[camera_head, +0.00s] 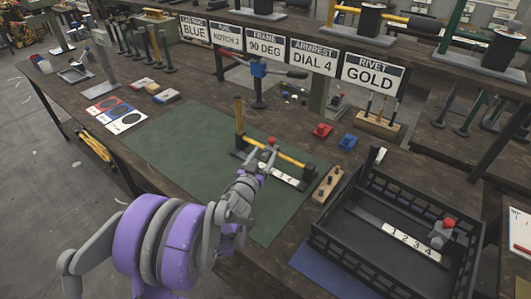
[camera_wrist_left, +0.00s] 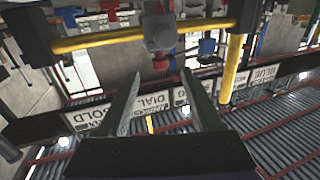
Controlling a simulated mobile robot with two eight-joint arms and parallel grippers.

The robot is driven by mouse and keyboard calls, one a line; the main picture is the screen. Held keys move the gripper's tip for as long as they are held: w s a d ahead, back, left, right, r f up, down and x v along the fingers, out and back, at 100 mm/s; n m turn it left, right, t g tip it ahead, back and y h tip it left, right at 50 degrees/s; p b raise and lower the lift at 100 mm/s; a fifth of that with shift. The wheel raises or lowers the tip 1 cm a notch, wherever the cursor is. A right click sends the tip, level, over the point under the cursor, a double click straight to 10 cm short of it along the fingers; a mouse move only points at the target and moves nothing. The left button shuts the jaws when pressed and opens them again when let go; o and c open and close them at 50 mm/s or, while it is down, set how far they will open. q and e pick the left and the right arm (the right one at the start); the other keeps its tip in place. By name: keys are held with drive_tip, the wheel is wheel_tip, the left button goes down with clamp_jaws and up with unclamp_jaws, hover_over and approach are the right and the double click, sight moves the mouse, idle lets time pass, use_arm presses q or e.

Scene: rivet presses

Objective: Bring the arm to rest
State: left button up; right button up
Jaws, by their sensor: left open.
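My left gripper (camera_head: 268,160) is over the green mat (camera_head: 180,140), close to a frame with a yellow upright (camera_head: 239,115) and a yellow bar (camera_head: 291,159). A red knob (camera_head: 271,142) is just beyond its fingertips. In the left wrist view, which looks upside down, the two fingers (camera_wrist_left: 160,78) stand apart with nothing between them. The yellow bar (camera_wrist_left: 100,40) crosses ahead, with a grey block (camera_wrist_left: 160,32) and the red knob (camera_wrist_left: 160,63) on it. I cannot tell whether a finger touches the knob. The right gripper is not in view.
A black crate (camera_head: 322,238) at right holds a numbered strip (camera_head: 400,242) and a red-topped grey piece (camera_head: 441,234). A wooden block (camera_head: 328,185), red (camera_head: 322,130) and blue (camera_head: 348,141) pieces lie nearby. Signs (camera_head: 312,58) line the back. The mat's left part is clear.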

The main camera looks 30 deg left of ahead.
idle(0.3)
use_arm(q)
drive_tip(key=s+d+r+n+g+y+p, duration=0.1)
drive_tip(key=s+d+r+g+p, duration=0.4)
drive_tip(key=s, duration=0.4)
drive_tip(key=s+d+f+m+g+h+p, duration=0.1)
drive_tip(key=s+d+g+h, duration=0.1)
drive_tip(key=s+d, duration=0.5)
drive_tip(key=s+d+f+m+g+h+p, duration=0.1)
drive_tip(key=s+d+g, duration=0.4)
drive_tip(key=s, duration=0.8)
drive_tip(key=shift+s+d+f+m+h, duration=0.3)
drive_tip(key=shift+d+f+m+h, duration=0.35)
drive_tip(key=shift+d, duration=0.6)
